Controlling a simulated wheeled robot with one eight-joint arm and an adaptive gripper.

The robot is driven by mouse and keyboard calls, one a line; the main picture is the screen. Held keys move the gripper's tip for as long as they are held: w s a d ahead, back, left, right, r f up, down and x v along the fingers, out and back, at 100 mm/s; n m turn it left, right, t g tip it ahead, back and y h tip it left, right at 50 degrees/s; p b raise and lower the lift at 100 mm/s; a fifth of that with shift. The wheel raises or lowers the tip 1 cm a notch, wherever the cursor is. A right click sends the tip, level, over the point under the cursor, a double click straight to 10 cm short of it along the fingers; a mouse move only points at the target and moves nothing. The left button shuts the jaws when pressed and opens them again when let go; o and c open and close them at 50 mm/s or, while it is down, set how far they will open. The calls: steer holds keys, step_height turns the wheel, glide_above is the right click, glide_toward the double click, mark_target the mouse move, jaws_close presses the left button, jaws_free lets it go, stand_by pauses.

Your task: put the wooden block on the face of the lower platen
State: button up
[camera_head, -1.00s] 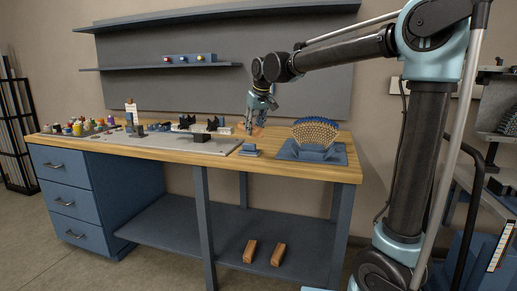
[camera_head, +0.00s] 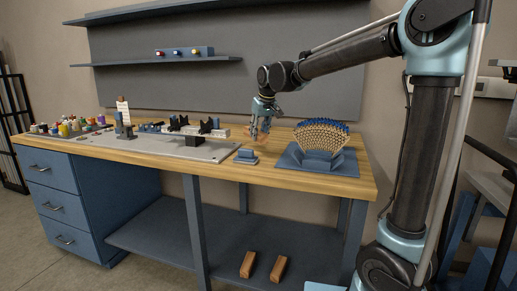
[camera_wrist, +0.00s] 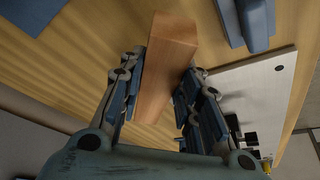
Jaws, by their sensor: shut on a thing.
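My gripper (camera_head: 260,136) hangs over the back of the wooden bench top. In the wrist view its two fingers (camera_wrist: 157,95) are shut on the wooden block (camera_wrist: 166,62), one on each long side, with the block's end sticking out past the fingertips. In the head view the block is small and mostly hidden by the fingers. Bench top shows around the block in the wrist view; the gap below it cannot be told. I cannot tell for sure which part is the lower platen; a small blue stepped piece (camera_head: 246,156) stands just left of the gripper.
A light grey plate (camera_head: 160,144) with dark fixtures lies left of the gripper. A blue stand (camera_head: 310,165) with a fan-shaped lattice of rods is at the right. Two wooden blocks (camera_head: 248,264) (camera_head: 279,269) lie on the lower shelf. Small coloured containers (camera_head: 65,127) stand far left.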

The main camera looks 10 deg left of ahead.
steer(key=shift+d+f, duration=0.1)
steer(key=shift+f, duration=2.7)
steer(key=o, duration=1.1)
